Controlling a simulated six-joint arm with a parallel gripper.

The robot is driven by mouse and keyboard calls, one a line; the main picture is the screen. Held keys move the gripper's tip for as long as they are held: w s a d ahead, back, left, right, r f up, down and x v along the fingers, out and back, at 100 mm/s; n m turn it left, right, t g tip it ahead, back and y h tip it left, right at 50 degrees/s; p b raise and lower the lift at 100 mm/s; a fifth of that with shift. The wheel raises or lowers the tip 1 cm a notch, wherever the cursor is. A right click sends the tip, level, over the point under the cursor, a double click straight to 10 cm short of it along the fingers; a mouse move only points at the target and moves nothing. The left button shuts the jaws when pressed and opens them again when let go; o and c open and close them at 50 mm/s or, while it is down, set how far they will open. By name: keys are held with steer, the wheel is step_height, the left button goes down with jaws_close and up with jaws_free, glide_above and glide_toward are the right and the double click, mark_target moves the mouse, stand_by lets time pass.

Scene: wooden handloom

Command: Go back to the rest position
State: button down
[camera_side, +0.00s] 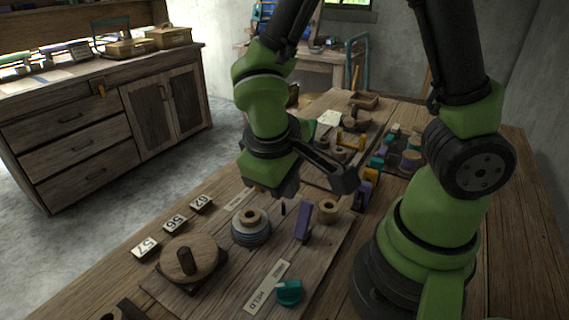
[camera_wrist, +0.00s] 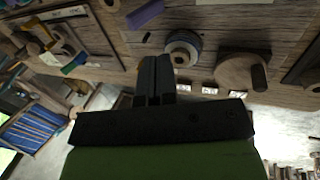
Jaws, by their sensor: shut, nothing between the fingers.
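My gripper (camera_side: 284,188) hangs over the wooden workbench (camera_side: 343,228) in the side view, above the area with the blue-grey wound spool. It is apart from the bench and carries nothing. In the wrist view the two dark fingers of my gripper (camera_wrist: 155,64) lie against each other, shut, with nothing between them. The wound spool (camera_side: 251,228) stands upright below my gripper and also shows in the wrist view (camera_wrist: 182,47), just beyond the fingertips.
A round wooden knob (camera_side: 188,258), number tiles (camera_side: 175,223), a purple block (camera_side: 303,221), a small wooden ring (camera_side: 328,211) and a teal knob (camera_side: 289,291) stand on the bench. Farther back are trays and coloured parts. A drawer cabinet (camera_side: 85,140) stands at left, across open floor.

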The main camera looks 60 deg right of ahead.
steer(key=s+r+m+t+y, duration=0.2)
steer(key=s+r+t, duration=0.1)
steer(key=r, duration=0.5)
steer(key=s+d+r+m+t+y, duration=0.1)
steer(key=s+r+m+t+y, duration=0.1)
steer(key=r, duration=0.5)
steer(key=shift+s+d+r+t+y, duration=0.2)
steer(key=shift+s+r+t+y, duration=0.3)
steer(key=shift+t, duration=0.6)
